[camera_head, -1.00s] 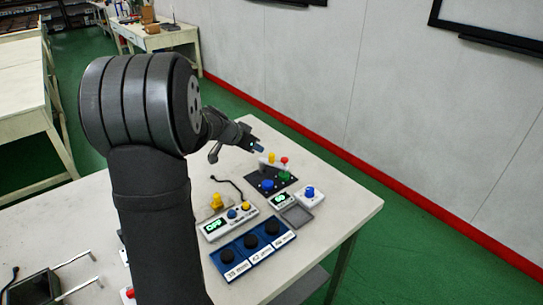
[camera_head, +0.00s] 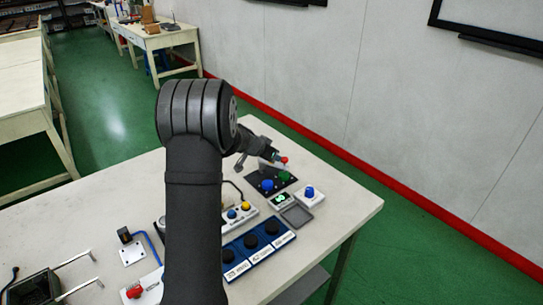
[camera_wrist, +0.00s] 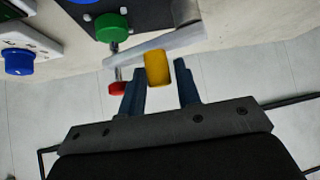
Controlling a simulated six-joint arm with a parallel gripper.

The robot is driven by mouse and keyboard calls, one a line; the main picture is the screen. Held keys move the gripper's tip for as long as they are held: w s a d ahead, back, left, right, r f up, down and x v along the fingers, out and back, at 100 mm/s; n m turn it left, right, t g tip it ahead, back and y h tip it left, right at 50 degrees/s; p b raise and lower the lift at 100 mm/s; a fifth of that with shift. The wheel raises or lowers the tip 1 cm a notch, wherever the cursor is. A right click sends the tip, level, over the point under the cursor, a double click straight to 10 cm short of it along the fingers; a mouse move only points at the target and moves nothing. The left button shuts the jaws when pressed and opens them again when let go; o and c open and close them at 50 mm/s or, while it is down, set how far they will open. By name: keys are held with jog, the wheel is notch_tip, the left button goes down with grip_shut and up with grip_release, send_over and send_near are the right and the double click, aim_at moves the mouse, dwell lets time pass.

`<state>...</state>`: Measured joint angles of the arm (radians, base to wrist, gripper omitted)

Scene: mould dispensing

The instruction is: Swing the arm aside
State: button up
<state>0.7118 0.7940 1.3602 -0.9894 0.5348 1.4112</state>
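In the wrist view a grey swing arm (camera_wrist: 178,42) crosses above a light surface and carries a yellow knob (camera_wrist: 157,68). My gripper's two blue fingers stand apart, one on each side of the knob's near end. My gripper (camera_wrist: 160,84) looks open; a thin gap shows on the right, and contact on the left is unclear. In the head view my gripper (camera_head: 273,156) is over the dark dispensing base (camera_head: 287,190) and hides the yellow knob. A red knob (camera_head: 284,160) shows just beyond it; it also shows in the wrist view (camera_wrist: 117,88).
A green button (camera_head: 284,176) and a blue button (camera_head: 267,185) sit on the base. A small display box with a blue knob (camera_head: 309,192) and a grey plate (camera_head: 296,215) stand nearer. A blue tray (camera_head: 240,268) holds black round pieces. The wall is beyond the table.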

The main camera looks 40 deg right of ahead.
jog(key=shift+c, duration=0.4)
grip_shut()
jog(key=shift+a, duration=0.1)
jog(key=m+g, duration=0.1)
jog(key=m, duration=0.1)
jog(key=a+m+g, duration=0.1)
jog(key=m+g, duration=0.1)
jog(key=shift+s+a, duration=0.1)
jog(key=shift+a, duration=0.05)
jog(key=m+g, duration=0.1)
jog(key=a+m+g, duration=0.1)
jog(key=m, duration=0.1)
jog(key=m+g+y, duration=0.1)
jog(key=shift+a+m+g, duration=0.25)
jog(key=shift+m+g, duration=0.05)
jog(key=shift+m, duration=0.1)
jog(key=m+g+y, duration=0.1)
jog(key=m, duration=0.1)
jog(key=w+a+m+g+y, duration=0.1)
jog(key=m, duration=0.1)
jog(key=shift+a+m+g+y, duration=0.15)
jog(key=shift+m+g+y, duration=0.15)
jog(key=m+y, duration=0.1)
jog(key=w+m+g+y, duration=0.1)
jog(key=m, duration=0.1)
jog(key=a+m+y, duration=0.1)
jog(key=shift+w+m, duration=0.15)
jog(key=shift+m, duration=0.25)
jog(key=shift+y, duration=0.4)
